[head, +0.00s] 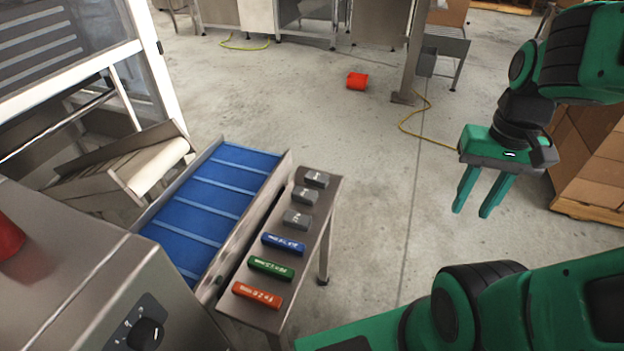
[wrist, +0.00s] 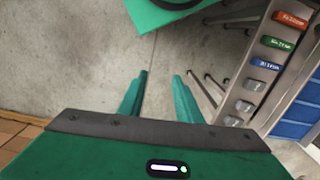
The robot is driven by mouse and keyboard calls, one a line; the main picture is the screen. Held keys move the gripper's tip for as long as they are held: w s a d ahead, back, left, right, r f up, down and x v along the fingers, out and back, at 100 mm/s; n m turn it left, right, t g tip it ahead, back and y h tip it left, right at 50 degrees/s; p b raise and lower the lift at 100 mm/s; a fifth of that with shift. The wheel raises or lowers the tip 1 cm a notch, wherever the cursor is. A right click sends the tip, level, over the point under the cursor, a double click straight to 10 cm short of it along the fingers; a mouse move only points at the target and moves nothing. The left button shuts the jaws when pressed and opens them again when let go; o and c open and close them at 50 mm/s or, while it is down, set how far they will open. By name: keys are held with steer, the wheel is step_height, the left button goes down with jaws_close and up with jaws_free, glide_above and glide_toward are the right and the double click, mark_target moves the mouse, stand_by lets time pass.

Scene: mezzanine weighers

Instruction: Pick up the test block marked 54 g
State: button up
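Several blocks lie in a row on a narrow steel stand (head: 324,240) in the head view. From the near end they are an orange block (head: 257,295), a green block (head: 271,267), a blue block (head: 283,243) and three grey blocks (head: 296,220). Their markings are too small to read, so I cannot tell which is 54 g. The wrist view shows the row at upper right, from the orange block (wrist: 290,20) to the grey ones (wrist: 244,106). My gripper (head: 471,212) is open and empty, in the air well right of the stand; its fingers (wrist: 160,75) point at bare floor.
A blue belt conveyor (head: 215,195) runs along the stand's left side, its metal side rail close to the blocks. A steel machine with a black knob (head: 145,333) stands at lower left. A red object (head: 357,81) lies on the floor. Boxes (head: 592,150) are stacked at right. Floor right of the stand is clear.

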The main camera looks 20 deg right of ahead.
steer(key=shift+o, duration=0.9)
steer(key=o, duration=0.4)
steer(key=shift+s+r, duration=0.15)
steer(key=shift+s, duration=0.25)
steer(key=n+t+y, duration=0.9)
steer(key=n+y, duration=0.1)
steer(key=n, duration=0.6)
glide_toward(322, 178)
steer(key=x, duration=0.5)
steer(key=shift+w+r, duration=0.1)
steer(key=shift+w, duration=0.15)
steer(key=shift+x, duration=2.75)
